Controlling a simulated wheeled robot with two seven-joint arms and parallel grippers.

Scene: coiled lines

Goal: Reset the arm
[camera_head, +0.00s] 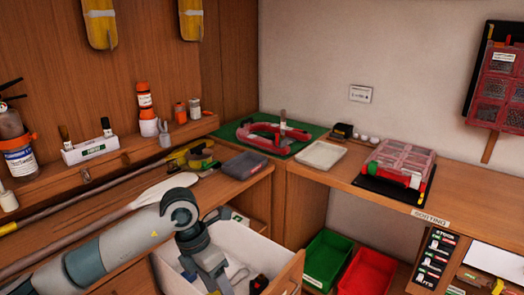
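My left arm comes in from the left, bends at its grey joint and points down over an open white drawer (264,238). The end of that arm, with my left gripper (214,280), is low in the drawer area near the bottom edge of the picture. Its fingertips are not clear, so I cannot tell whether it is open or shut, or whether it touches anything. Small dark items and a thin looped line lie in the drawer beside it. My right arm and gripper are not in view.
A paddle (130,207) and poles lie along the left bench. A grey box (244,165) sits at the bench corner. A green bin (327,259) and a red bin (367,272) stand below the right counter. A red-lidded organiser (400,163) rests on that counter.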

